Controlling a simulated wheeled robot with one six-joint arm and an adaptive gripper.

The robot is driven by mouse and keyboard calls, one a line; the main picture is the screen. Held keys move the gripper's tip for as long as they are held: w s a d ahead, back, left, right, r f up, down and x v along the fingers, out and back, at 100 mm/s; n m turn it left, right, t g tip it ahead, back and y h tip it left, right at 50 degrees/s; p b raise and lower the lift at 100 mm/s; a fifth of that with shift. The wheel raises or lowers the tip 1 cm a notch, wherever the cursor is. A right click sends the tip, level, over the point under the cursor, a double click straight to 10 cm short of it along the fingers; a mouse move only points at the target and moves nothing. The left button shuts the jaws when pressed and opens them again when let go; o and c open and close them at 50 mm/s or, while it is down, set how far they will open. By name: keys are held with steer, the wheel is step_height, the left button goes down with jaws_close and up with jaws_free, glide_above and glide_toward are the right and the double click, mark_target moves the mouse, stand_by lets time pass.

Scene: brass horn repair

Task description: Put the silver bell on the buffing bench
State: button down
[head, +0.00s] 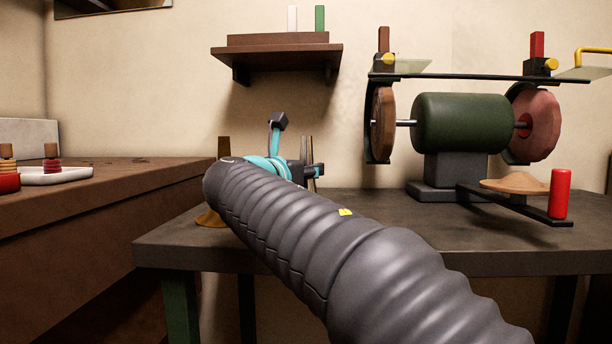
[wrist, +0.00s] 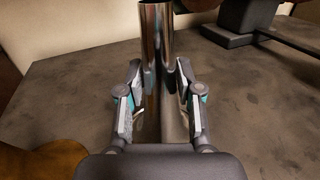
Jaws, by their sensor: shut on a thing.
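The silver bell shows in the wrist view as a shiny upright metal tube (wrist: 156,45) between my fingers. My gripper (wrist: 160,97) is shut on it. In the head view my gripper (head: 308,171) is over the left part of the buffing bench (head: 375,225), mostly behind my arm. Only a thin upright strip of the bell (head: 309,150) shows there. The dark bench top (wrist: 65,95) lies under and around the tube in the wrist view. The bell's lower end is hidden, so I cannot tell whether it touches the bench.
A green buffing machine (head: 462,122) with two wheels stands on the bench's right side, with a red cylinder (head: 559,193) near it. A brass-coloured piece (head: 209,219) sits at the bench's left end, partly hidden. A brown worktop (head: 110,190) adjoins at left. A shelf (head: 277,52) hangs above.

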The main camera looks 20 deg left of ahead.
steer(key=c, duration=0.8)
jaws_free()
steer(key=shift+o, duration=0.2)
steer(key=s+a, duration=0.2)
steer(key=s, duration=1)
